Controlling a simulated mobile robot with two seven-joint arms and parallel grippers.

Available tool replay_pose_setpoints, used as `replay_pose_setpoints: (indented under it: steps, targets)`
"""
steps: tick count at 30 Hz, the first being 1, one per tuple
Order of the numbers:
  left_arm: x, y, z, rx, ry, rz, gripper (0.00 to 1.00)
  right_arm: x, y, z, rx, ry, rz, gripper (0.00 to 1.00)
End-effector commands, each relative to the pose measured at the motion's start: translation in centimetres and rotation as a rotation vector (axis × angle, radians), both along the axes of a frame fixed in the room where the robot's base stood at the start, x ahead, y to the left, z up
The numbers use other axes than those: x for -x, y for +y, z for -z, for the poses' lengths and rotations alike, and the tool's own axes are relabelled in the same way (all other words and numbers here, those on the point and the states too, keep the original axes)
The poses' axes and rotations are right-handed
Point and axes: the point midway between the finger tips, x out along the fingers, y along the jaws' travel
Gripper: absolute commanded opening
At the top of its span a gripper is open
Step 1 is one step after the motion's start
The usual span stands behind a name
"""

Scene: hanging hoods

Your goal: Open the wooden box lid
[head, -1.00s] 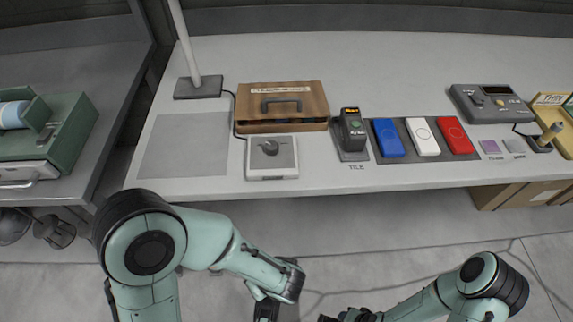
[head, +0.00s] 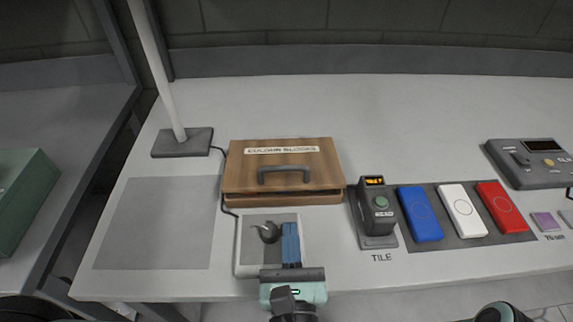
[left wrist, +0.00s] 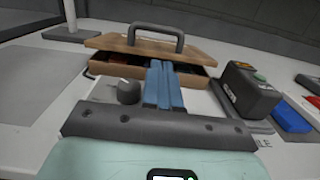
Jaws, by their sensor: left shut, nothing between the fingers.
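The wooden box (head: 245,199), with a lid (head: 250,170) labelled "COLOUR BLOCKS" and a dark handle (head: 284,170), sits on the counter. In the left wrist view the lid (left wrist: 110,42) lies over the box with a dark gap under its front edge, where the contents are mostly hidden. My left gripper (head: 291,245), with blue fingers, is shut and empty. It is in front of the box, over the knob panel, apart from the handle. In the left wrist view its fingers (left wrist: 163,84) point toward the box front and handle (left wrist: 155,36).
The white panel (head: 247,255) with a dark knob (head: 268,232) lies before the box. A reader device (head: 377,212) stands at the box's right, beside blue (head: 420,214), white (head: 462,212) and red (head: 502,206) blocks. A lamp base (head: 182,143) is at the left. The counter behind is clear.

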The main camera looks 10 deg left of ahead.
Motion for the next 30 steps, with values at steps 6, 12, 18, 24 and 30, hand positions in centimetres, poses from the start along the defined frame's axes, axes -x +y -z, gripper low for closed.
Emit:
replay_pose_setpoints:
  steps: [6,12,18,24,30]
  targets:
    - [-1.4,0.4,0.0,0.002,0.002,-0.004,0.00,0.5,-0.1,0.5,-0.001,0.016,0.001,0.43]
    - [-4.9,1.5,-0.1,0.002,0.002,-0.006,0.00,1.5,-0.2,1.6,-0.002,0.052,0.002,0.43]
    - [-8.0,2.3,-0.3,0.001,0.002,-0.003,0.00,2.6,-0.4,2.5,-0.004,0.086,0.004,0.43]
    - [-9.5,2.7,-0.4,-0.001,0.003,-0.001,0.00,3.1,-0.4,2.9,-0.006,0.104,0.005,0.43]
    - [-9.6,2.7,-0.5,-0.001,0.003,0.000,0.00,3.1,-0.5,2.9,-0.006,0.105,0.006,0.43]
